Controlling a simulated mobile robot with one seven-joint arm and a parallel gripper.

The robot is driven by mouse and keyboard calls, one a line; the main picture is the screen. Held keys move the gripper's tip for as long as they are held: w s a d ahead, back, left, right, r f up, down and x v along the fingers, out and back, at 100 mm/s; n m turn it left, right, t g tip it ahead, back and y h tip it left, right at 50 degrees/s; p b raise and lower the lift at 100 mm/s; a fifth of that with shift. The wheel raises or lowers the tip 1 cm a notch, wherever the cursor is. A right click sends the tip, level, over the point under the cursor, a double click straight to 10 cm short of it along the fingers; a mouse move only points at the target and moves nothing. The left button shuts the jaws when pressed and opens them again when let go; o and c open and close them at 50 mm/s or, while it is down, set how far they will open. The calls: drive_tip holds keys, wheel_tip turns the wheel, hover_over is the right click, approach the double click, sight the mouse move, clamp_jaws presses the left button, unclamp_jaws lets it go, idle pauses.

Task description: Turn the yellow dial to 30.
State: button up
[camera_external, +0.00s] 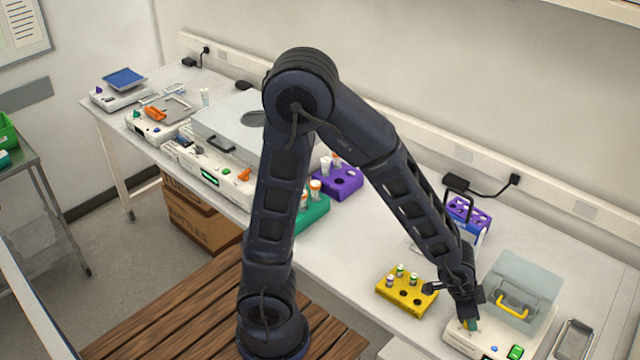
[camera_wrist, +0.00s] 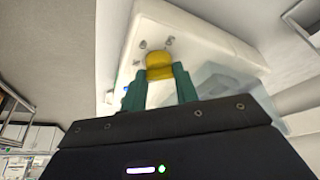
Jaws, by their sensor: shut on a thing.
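The yellow dial (camera_wrist: 159,64) sits on the white face of a device (camera_wrist: 205,40) in the wrist view. My gripper (camera_wrist: 160,80) has its two green fingers on either side of the dial and is shut on it. The dial's pointer and the scale numbers cannot be read. In the external view my gripper (camera_external: 470,322) reaches down to the left end of the white device (camera_external: 462,340) at the front right. The dial is hidden there by my fingers and wrist. The device has a clear lid with a yellow handle (camera_external: 514,305), and green and blue buttons.
A yellow rack with vials (camera_external: 407,297) stands just left of my gripper. A blue and purple rack (camera_external: 468,215) stands behind it. A metal frame (camera_external: 573,340) lies right of the device. Purple and green racks and other instruments stand farther left on the bench.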

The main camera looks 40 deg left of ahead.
drive_tip(key=shift+m, duration=0.7)
drive_tip(key=o, duration=1)
drive_tip(key=shift+c, duration=0.2)
drive_tip(key=v, duration=1)
drive_tip(key=shift+a+r, duration=0.25)
drive_tip(key=shift+r, duration=0.1)
drive_tip(key=shift+w, duration=0.1)
